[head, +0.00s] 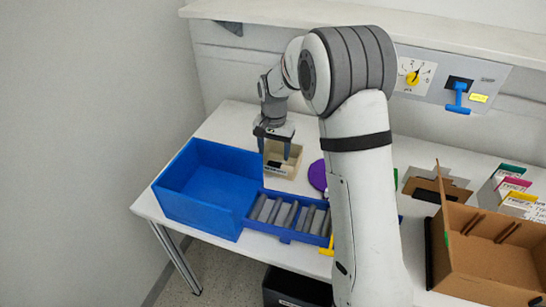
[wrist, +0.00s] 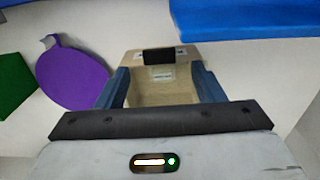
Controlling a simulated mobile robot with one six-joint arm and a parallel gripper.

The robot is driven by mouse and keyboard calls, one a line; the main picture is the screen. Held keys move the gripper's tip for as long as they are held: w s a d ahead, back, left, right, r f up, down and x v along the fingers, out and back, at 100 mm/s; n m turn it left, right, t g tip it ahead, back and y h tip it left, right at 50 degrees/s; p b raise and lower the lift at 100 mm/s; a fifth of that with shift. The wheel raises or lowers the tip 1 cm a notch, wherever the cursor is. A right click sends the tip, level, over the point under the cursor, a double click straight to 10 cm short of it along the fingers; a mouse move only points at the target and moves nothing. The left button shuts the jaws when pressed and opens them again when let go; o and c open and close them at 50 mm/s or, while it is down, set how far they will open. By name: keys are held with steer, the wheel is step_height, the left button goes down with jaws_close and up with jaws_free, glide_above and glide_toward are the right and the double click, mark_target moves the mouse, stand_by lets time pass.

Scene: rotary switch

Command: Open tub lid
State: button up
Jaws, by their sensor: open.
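A small beige tub (head: 294,163) stands on the white table behind the tray of grey bars. A dark patch shows on it. In the wrist view the tub (wrist: 162,92) lies between my fingers, with a black rectangle and a small pale label at its far edge. I cannot tell whether a separate lid is on it. My gripper (head: 274,150) points down over the tub with its fingers apart. In the wrist view the fingers of my gripper (wrist: 160,72) appear at the left and right sides of the tub; contact cannot be told.
A large blue bin (head: 190,205) stands at the left, beside a blue tray (head: 287,236) of grey bars. A purple disc (head: 317,175) with a tab (wrist: 50,41) lies right of the tub, partly behind my arm. A cardboard box (head: 490,262) stands at the right.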

mark_target(274, 164)
steer(key=shift+f, duration=1.9)
